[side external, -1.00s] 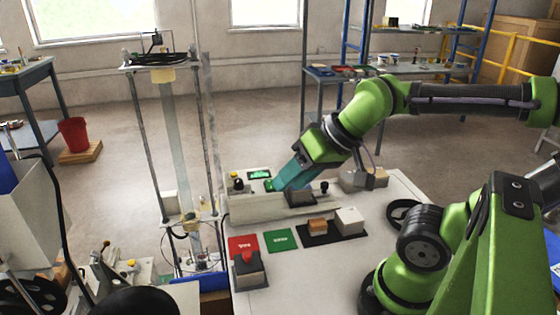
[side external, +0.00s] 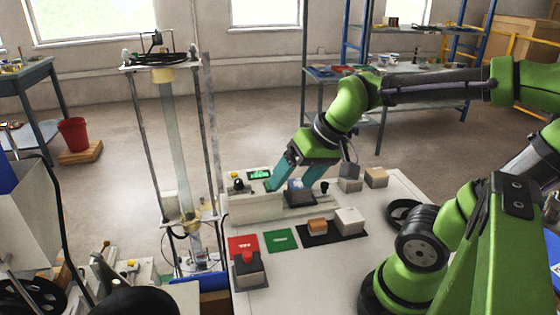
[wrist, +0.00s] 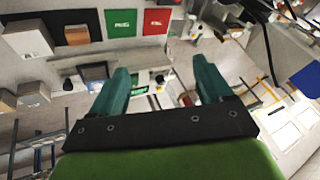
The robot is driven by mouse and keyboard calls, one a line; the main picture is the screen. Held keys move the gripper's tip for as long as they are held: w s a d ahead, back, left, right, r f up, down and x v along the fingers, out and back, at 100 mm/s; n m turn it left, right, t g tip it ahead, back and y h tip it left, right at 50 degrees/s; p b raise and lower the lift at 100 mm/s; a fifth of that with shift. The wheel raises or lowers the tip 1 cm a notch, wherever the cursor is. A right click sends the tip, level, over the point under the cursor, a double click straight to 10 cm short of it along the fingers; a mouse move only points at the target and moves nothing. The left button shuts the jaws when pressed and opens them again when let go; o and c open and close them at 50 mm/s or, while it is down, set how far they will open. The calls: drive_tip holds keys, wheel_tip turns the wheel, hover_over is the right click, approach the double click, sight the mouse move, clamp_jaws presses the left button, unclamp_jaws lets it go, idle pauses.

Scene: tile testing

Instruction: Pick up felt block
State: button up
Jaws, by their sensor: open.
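My gripper (side external: 298,181) has two teal fingers, spread apart and empty, above the back of the white work table. It also shows open in the wrist view (wrist: 162,72). A dark-topped block (side external: 300,197) sits just below the fingers in the side view; no contact is clear. A tan-topped block (side external: 317,226) and a white block (side external: 349,220) lie on a black mat, and both show in the wrist view (wrist: 77,36) (wrist: 28,40). A dark block with a red top (side external: 249,270) stands at the front left. I cannot tell which block is felt.
A red card (side external: 240,241) and a green card (side external: 280,240) lie left of the mat. Two boxes (side external: 350,184) (side external: 376,177) stand behind it. A low pale ledge (side external: 252,208) runs along the table's back left. A tall tube stand (side external: 178,140) rises left of the table.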

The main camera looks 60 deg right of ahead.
drive_tip(key=d+f+m+g+h, duration=0.1)
drive_tip(key=d+f+m+g, duration=0.35)
drive_tip(key=d, duration=0.75)
drive_tip(key=g, duration=0.1)
hover_over(318, 222)
drive_tip(key=shift+n, duration=0.35)
wheel_tip(318, 222, down, 11)
drive_tip(key=shift+s+f, duration=0.1)
drive_tip(key=shift+s, duration=0.05)
drive_tip(key=shift+w+f, duration=0.2)
drive_tip(key=shift+f, duration=2.75)
drive_tip(key=shift+c, duration=0.3)
drive_tip(key=c, duration=1)
